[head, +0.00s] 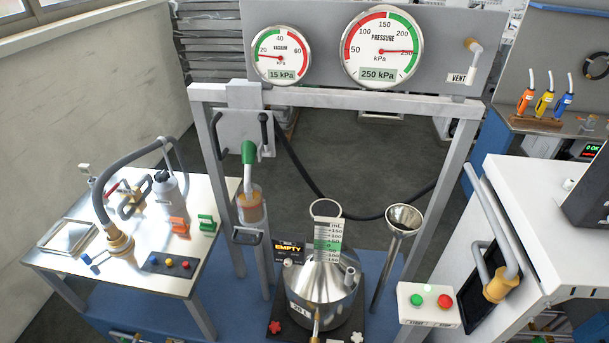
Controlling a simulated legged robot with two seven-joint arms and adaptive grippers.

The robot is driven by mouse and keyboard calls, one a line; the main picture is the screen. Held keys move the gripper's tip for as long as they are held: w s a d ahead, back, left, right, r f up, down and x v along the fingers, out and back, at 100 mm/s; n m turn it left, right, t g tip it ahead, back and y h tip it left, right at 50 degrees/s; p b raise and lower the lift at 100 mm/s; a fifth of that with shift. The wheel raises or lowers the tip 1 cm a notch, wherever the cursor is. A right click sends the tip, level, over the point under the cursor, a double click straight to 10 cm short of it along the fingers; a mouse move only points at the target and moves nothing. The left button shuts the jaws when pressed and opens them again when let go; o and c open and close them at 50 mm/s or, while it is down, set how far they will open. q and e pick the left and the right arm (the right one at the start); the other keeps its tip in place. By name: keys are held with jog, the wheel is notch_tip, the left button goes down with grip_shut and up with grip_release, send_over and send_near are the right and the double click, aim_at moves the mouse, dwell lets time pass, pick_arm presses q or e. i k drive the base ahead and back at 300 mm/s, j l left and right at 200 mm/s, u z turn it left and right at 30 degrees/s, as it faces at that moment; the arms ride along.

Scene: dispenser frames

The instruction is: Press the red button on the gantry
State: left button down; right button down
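The gantry (340,99) is a grey metal frame with a crossbeam and legs at left and right. A white control box (428,317) sits at the lower right, where the gantry's right leg (441,200) runs down behind it. On its top are a red button (445,301) on the right and a green button (416,301) on the left. Small labels below the buttons are too small to read. The red button is uncovered, and nothing touches it. Neither of my grippers shows in the head view.
A steel vessel (322,296) with a clear graduated neck stands left of the box. A funnel (404,219) on a stand is behind the box. A white cabinet (555,205) with a rail is at right. A cluttered table (60,262) is at left. Gauges hang above.

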aim_at(444, 299)
jog(key=l+z, duration=0.15)
jog(key=z, duration=0.95)
jog(key=k+l, duration=0.05)
